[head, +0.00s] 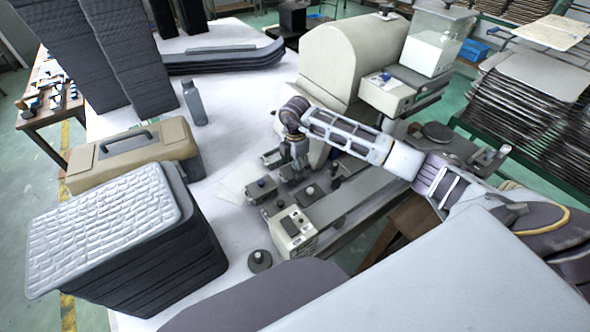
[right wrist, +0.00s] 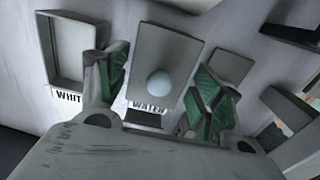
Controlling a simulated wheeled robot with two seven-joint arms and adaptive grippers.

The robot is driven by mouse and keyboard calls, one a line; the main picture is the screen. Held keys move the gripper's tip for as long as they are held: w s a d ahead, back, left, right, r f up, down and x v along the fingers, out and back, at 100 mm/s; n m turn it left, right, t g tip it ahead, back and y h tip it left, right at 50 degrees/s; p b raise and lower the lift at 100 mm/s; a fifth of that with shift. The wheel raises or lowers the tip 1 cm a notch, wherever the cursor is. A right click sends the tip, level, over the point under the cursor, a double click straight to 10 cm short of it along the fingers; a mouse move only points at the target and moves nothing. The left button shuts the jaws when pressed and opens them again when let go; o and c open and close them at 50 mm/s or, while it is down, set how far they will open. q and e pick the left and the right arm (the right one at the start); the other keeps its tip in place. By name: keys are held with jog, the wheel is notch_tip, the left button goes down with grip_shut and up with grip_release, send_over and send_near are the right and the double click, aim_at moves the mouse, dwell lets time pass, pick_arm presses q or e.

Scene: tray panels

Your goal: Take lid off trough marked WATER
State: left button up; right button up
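In the right wrist view a flat grey lid (right wrist: 167,58) with a round pale knob (right wrist: 158,83) lies over a trough; the label WATER (right wrist: 148,104) shows beside its near edge. My right gripper (right wrist: 160,90) is open, its two green-padded fingers on either side of the knob, with gaps to it. In the head view my right gripper (head: 296,172) points down among the small grey troughs, and hides most of the WATER trough. My left gripper is in neither view.
An open trough (right wrist: 72,45) with a partly hidden label stands left of the lid. Other knobbed lids (head: 262,188) stand close by. A small control box (head: 292,232), a toolbox (head: 130,155), a stack of panels (head: 110,225) and a bottle (head: 194,103) are on the white table.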

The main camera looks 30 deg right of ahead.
jog(key=c, duration=0.4)
jog(key=shift+c, duration=0.2)
jog(key=shift+r, duration=0.6)
notch_tip(320, 180, up, 8)
jog(key=shift+f, duration=0.1)
jog(key=shift+r, duration=0.55)
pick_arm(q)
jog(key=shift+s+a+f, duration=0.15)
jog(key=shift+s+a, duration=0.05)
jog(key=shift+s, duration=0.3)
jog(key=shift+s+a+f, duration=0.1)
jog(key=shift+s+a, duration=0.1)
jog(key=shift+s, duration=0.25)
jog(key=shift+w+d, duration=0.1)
